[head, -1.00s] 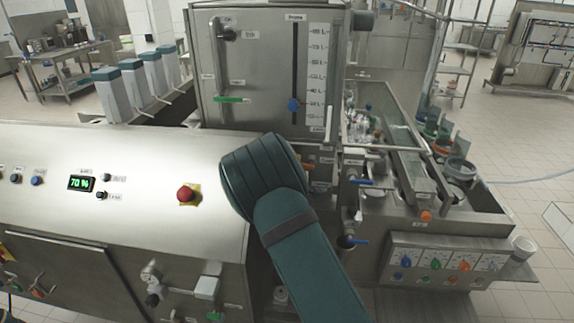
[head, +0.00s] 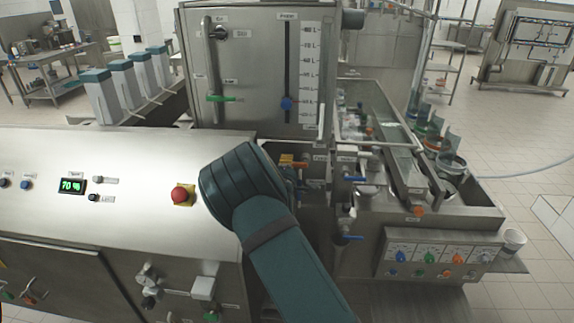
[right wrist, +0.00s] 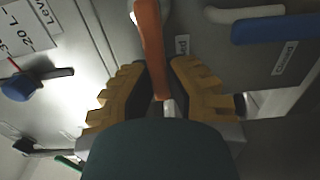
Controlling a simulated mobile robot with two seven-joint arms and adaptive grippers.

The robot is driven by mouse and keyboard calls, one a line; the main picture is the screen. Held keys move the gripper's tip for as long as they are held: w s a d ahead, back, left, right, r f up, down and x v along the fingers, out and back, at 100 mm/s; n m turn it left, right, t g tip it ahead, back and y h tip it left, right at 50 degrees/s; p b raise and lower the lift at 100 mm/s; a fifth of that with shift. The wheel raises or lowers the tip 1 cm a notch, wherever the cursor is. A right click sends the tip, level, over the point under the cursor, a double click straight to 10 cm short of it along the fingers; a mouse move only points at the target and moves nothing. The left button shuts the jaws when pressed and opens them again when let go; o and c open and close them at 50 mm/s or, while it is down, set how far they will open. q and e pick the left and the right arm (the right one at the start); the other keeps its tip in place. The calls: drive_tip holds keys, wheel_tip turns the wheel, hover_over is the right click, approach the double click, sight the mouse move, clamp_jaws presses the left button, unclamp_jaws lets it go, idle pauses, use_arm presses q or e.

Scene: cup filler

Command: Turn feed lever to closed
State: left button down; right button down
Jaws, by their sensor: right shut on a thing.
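In the right wrist view an orange lever handle (right wrist: 150,45) runs down between the yellow fingers of my right gripper (right wrist: 158,68), which is shut on it. I take it for the feed lever; the label beside it is only partly readable. In the head view my right forearm and wrist hide most of the gripper and the lever. A small orange patch (head: 288,159) shows just beyond the wrist, below the steel tank. My left gripper is in neither view.
A blue-handled lever (right wrist: 275,29) is close to the right of the gripper. The steel tank (head: 255,70) has a level scale, a green lever (head: 221,98) and a blue knob (head: 286,103). A red button (head: 181,195) is on the console left of my arm.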

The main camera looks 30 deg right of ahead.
drive_tip(key=c, duration=1)
unclamp_jaws()
drive_tip(key=shift+o, duration=0.2)
drive_tip(key=v, duration=1.2)
